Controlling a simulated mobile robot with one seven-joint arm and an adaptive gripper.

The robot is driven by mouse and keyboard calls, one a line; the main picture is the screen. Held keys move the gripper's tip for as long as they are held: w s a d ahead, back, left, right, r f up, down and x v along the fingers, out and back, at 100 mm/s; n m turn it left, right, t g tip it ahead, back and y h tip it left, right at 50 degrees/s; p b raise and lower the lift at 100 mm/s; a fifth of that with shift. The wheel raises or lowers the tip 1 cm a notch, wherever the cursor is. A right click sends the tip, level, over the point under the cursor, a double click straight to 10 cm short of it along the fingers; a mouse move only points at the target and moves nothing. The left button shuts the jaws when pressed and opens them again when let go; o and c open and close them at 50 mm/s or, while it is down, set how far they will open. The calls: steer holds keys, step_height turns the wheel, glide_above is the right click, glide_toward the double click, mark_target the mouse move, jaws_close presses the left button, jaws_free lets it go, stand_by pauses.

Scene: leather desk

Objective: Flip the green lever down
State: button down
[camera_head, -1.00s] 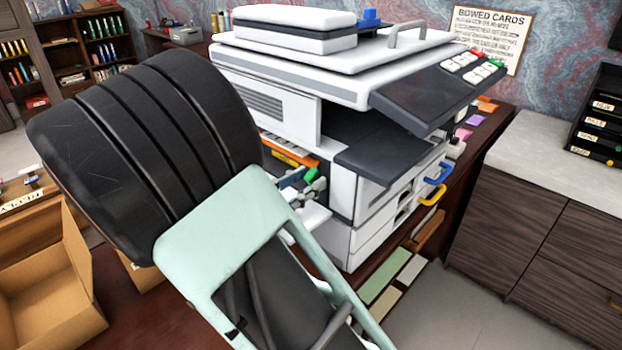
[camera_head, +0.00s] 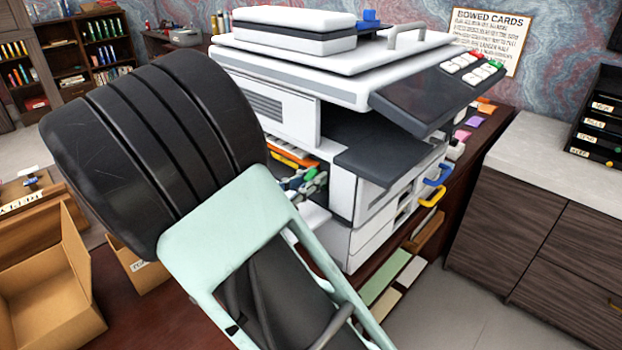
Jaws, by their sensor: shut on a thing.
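A small green part (camera_head: 310,174), likely the green lever, shows inside the open side of the white printer (camera_head: 284,112). It sits among small grey and dark parts, just under an orange strip (camera_head: 292,156). It is too small to tell whether it points up or down. My arm's large dark joint and pale green link fill the left and lower middle and cover part of the opening.
The printer stands on a dark red-brown desk (camera_head: 150,315). Blue (camera_head: 438,175) and yellow (camera_head: 432,195) handles stick out at its right. An open cardboard box (camera_head: 50,305) is at lower left. A cabinet with a pale top (camera_head: 545,145) stands at right, with bare floor before it.

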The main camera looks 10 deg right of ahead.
steer(key=shift+f, duration=0.1)
steer(key=shift+s+f+b, duration=0.1)
steer(key=shift+f+b, duration=0.15)
steer(key=shift+b, duration=0.2)
steer(key=shift+a+t+h+b, duration=0.2)
steer(key=shift+t+h+b, duration=0.1)
steer(key=shift+t+h, duration=0.15)
steer(key=c, duration=1.9)
jaws_free()
steer(key=shift+s, duration=0.1)
steer(key=v, duration=1.2)
steer(key=shift+a+f, duration=0.1)
